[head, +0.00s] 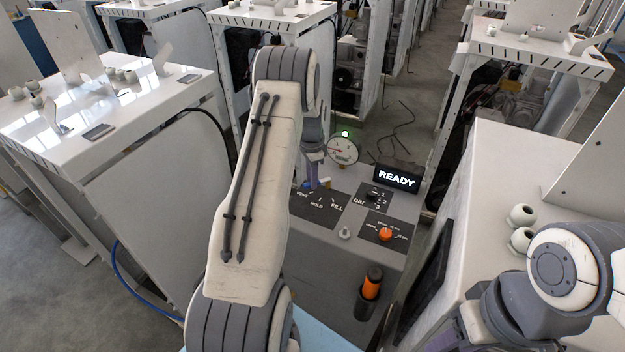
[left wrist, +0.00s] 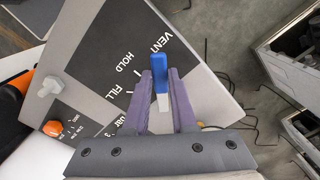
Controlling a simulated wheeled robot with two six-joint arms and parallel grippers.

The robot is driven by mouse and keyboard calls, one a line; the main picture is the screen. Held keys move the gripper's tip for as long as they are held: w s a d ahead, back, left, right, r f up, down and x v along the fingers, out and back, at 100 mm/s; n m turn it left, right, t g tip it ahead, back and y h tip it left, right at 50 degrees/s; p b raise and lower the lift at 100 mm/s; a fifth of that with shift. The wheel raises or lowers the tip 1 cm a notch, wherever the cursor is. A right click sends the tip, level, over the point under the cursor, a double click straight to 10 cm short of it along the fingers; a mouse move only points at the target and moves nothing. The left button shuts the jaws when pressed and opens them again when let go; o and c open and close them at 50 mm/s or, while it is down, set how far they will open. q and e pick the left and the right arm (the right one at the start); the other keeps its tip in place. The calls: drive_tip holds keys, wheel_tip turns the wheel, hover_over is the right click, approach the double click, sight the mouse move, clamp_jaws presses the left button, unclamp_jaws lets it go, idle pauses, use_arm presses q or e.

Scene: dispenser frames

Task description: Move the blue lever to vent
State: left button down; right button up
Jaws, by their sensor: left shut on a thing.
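The blue lever (left wrist: 160,72) stands between the two purple fingers of my left gripper (left wrist: 163,100) in the left wrist view. The gripper is shut on it, and the white lower part of the lever shows between the fingers. The blue end shows close beside the word VENT on the dark label plate (left wrist: 95,60), with HOLD and FILL farther along. In the head view the plate (head: 327,212) lies on the grey console, and my left arm hides part of it. My left gripper (head: 314,184) is partly hidden there too.

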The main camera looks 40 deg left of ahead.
use_arm(q)
drive_tip(key=shift+w+r, duration=0.1)
drive_tip(key=c, duration=0.7)
unclamp_jaws()
wheel_tip(320, 180, up, 10)
drive_tip(key=shift+r+b, duration=0.2)
drive_tip(key=shift+b, duration=0.9)
